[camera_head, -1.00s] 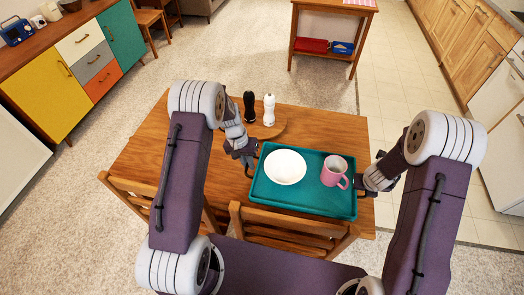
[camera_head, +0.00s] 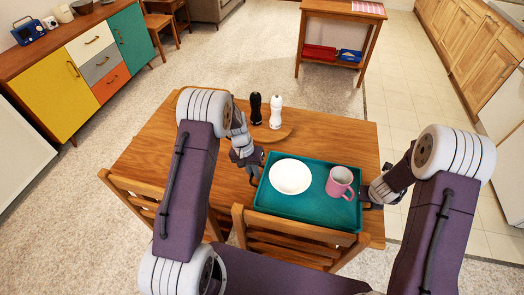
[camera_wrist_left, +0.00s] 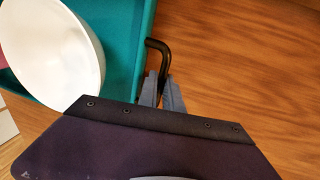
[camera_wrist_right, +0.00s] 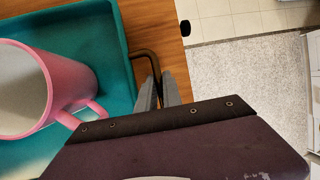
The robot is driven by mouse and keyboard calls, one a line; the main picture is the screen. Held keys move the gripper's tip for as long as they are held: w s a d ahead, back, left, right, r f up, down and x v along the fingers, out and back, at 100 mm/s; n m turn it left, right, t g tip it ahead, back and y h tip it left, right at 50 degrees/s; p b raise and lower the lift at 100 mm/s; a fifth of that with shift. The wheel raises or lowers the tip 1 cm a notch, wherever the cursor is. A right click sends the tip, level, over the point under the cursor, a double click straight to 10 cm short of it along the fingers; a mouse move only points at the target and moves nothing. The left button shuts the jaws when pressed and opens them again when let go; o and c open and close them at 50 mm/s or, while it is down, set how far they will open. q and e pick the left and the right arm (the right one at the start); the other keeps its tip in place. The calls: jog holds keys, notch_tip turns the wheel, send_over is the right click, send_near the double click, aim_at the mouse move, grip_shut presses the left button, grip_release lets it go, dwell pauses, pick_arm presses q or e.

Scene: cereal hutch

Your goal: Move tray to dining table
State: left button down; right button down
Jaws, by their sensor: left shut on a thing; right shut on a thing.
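A teal tray (camera_head: 290,211) is over the near right part of the wooden dining table (camera_head: 165,152); I cannot tell whether it touches the top. A white bowl (camera_head: 290,176) and a pink mug (camera_head: 340,182) stand upright in it. My left gripper (camera_head: 256,172) is at the tray's left end, and in the left wrist view its fingers (camera_wrist_left: 164,98) are shut on a dark handle (camera_wrist_left: 158,47). My right gripper (camera_head: 368,197) is at the right end; in the right wrist view its fingers (camera_wrist_right: 158,92) are shut on the other dark handle (camera_wrist_right: 148,56).
A black mill (camera_head: 256,108) and a white mill (camera_head: 275,111) stand on a round board (camera_head: 288,133) behind the tray. Chairs (camera_head: 285,237) are at the table's near side. A small cart (camera_head: 340,38) stands beyond it. The table's left part is clear.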

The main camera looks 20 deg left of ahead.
pick_arm(q)
jog(key=shift+w+f+b, duration=0.1)
jog(key=shift+f+b, duration=0.25)
jog(key=shift+f, duration=0.25)
pick_arm(e)
jog(key=shift+w+f, duration=0.1)
jog(key=shift+f, duration=0.55)
pick_arm(q)
jog(key=c, duration=1.9)
grip_release()
jog(key=shift+f, duration=0.1)
pick_arm(e)
jog(key=c, duration=1.9)
grip_release()
pick_arm(q)
jog(key=o, duration=0.4)
pick_arm(e)
jog(key=o, duration=0.4)
jog(key=shift+r, duration=0.1)
pick_arm(q)
jog(key=shift+a+r, duration=0.4)
jog(key=shift+r, duration=1.6)
jog(key=shift+a+r, duration=0.4)
jog(key=shift+r, duration=1.65)
jog(key=shift+a+r, duration=0.4)
jog(key=shift+r, duration=1.6)
pick_arm(e)
jog(key=v, duration=0.7)
jog(key=shift+r, duration=0.2)
jog(key=shift+s, duration=0.25)
